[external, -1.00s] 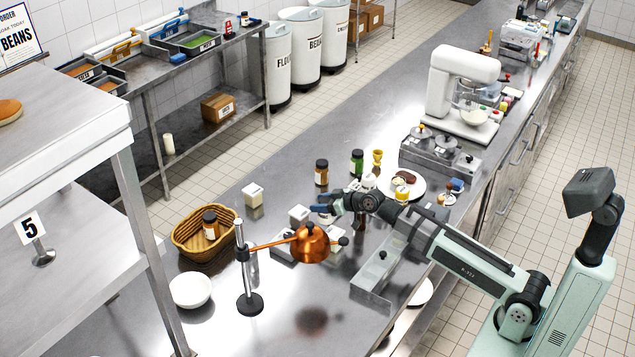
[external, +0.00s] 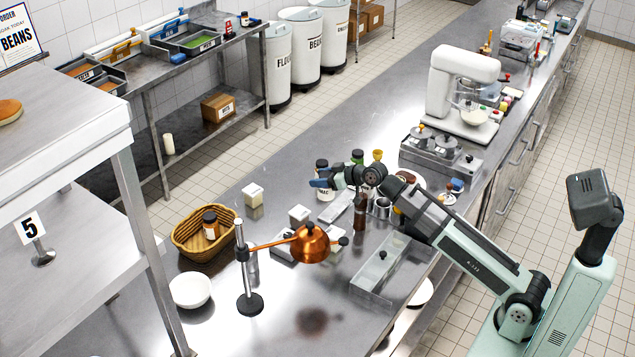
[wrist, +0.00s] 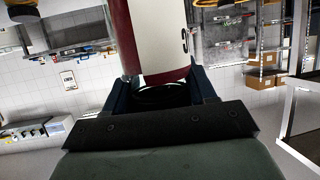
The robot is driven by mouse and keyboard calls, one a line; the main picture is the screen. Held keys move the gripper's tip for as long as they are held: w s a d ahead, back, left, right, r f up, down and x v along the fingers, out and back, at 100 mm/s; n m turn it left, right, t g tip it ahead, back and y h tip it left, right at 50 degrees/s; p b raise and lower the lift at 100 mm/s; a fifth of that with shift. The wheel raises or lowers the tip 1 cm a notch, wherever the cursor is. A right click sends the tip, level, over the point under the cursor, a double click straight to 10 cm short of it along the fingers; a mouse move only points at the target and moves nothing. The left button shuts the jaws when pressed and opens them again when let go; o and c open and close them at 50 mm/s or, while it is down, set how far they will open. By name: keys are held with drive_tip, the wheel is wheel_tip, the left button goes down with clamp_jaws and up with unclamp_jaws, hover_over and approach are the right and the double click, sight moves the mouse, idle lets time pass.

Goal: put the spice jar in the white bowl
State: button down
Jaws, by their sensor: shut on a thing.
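My gripper (external: 322,184) is shut on a jar (external: 325,194) with a dark lid, a pale label and dark red-brown parts. The jar also fills the top middle of the wrist view (wrist: 157,40), between the blue fingers (wrist: 158,90). In the external view the fingers cross in front of the jar, and it looks roughly upright. The white bowl (external: 191,291) stands at the front left of the steel counter, left of the lamp stand and well away from my gripper. Its visible inside looks empty.
A copper lamp (external: 310,245) on a stand (external: 250,304) rises between my gripper and the bowl. A wicker basket (external: 183,250) holds another brown jar (external: 210,224). The shelf post (external: 150,240) is at left.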

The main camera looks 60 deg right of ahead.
wheel_tip(320, 180, up, 13)
drive_tip(key=w+a, duration=0.7)
drive_tip(key=a, duration=0.4)
drive_tip(key=w+a, duration=0.6)
drive_tip(key=a, duration=0.5)
drive_tip(key=w+a, duration=0.2)
drive_tip(key=a, duration=1.3)
drive_tip(key=w+a, duration=0.2)
drive_tip(key=a, duration=1.2)
drive_tip(key=shift+w+f, duration=0.15)
drive_tip(key=shift+f, duration=13.75)
drive_tip(key=shift+f, duration=0.1)
drive_tip(key=shift+c, duration=1.8)
unclamp_jaws()
